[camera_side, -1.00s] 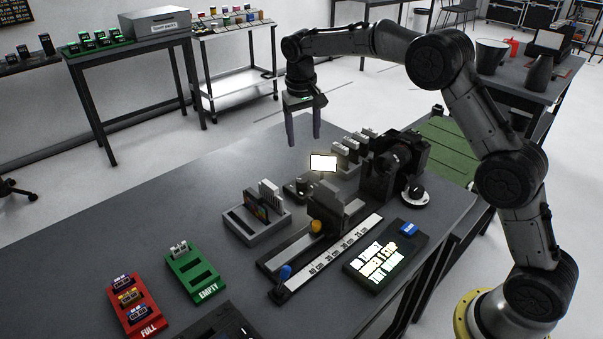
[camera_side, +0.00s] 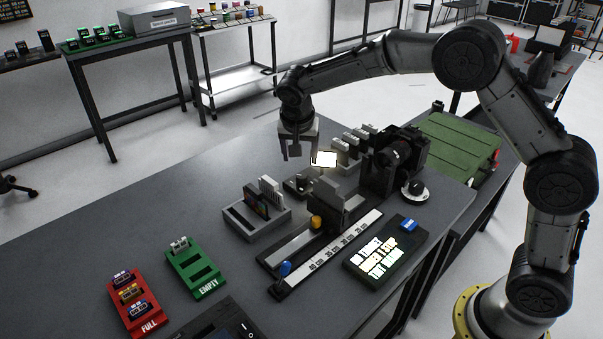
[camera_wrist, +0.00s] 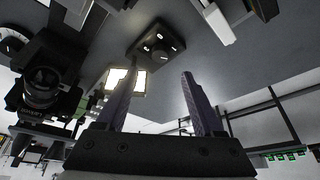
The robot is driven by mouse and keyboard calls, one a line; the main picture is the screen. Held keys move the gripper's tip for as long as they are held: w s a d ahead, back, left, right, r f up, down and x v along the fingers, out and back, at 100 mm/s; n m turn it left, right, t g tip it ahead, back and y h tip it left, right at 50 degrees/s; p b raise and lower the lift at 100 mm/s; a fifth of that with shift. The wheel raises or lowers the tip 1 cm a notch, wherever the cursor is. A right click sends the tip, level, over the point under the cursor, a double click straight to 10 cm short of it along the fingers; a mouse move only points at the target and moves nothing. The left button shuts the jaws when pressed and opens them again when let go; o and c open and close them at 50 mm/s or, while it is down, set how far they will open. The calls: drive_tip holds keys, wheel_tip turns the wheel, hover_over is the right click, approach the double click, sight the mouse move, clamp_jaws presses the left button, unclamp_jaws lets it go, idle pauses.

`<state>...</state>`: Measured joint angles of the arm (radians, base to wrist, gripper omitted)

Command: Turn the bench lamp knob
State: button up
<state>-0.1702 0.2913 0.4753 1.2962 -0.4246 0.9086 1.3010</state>
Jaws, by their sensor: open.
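The bench lamp shows as a small lit panel (camera_side: 323,158) beside a dark base (camera_side: 298,185) on the grey table. In the wrist view the lit panel (camera_wrist: 140,83) is partly hidden behind my left finger. The square dark base (camera_wrist: 156,38) has white marks, and a dark round knob (camera_wrist: 166,56) seems to sit on it. My gripper (camera_side: 294,155) points down above and slightly behind the base. In the wrist view its two fingers (camera_wrist: 161,73) are apart with nothing between them. The knob's setting is too small to read.
A black camera (camera_side: 400,150) on a stand and a white-rimmed dial (camera_side: 413,192) stand right of the lamp. A grey card holder (camera_side: 258,220) and a slide rail (camera_side: 320,250) are in front. The table left of the lamp is mostly clear.

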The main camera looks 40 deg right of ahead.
sight(302, 176)
drive_tip(key=x, duration=0.9)
drive_tip(key=shift+w, duration=0.1)
clamp_jaws()
